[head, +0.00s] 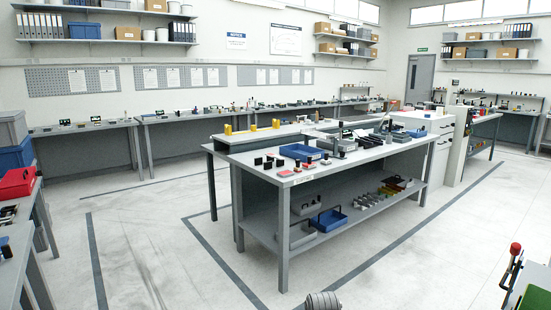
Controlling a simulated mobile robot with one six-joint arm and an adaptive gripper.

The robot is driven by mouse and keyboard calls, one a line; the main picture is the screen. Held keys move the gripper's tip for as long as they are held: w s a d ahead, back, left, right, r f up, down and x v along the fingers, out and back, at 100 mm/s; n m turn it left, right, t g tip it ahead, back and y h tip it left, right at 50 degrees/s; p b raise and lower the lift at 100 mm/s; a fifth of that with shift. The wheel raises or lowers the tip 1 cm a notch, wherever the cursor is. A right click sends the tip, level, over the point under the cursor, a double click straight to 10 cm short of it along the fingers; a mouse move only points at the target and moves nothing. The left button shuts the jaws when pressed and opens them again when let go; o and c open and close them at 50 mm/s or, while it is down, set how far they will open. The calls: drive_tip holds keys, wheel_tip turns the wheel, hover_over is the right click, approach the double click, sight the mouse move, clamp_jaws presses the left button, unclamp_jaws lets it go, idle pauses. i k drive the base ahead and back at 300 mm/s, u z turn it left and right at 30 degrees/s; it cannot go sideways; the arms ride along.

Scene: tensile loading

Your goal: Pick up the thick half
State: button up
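I cannot make out the thick half for certain in the head view; the pieces on the benches are too small to tell apart. The central grey workbench (238,156) carries many small dark, red and grey parts and a blue tray (300,152) near its left end. My gripper is not in view. A grey ribbed round part (322,301) shows at the bottom edge and may be part of my arm; no fingers show.
Blue and grey bins (328,220) stand on the bench's lower shelf. Side benches (20,270) line the left and back walls. A red-knobbed device (514,250) stands at the lower right. The pale floor (150,235) around the central bench is clear.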

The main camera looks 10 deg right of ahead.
sight(273, 155)
drive_tip(key=u, duration=0.05)
drive_tip(key=i, duration=1)
drive_tip(key=z, duration=0.05)
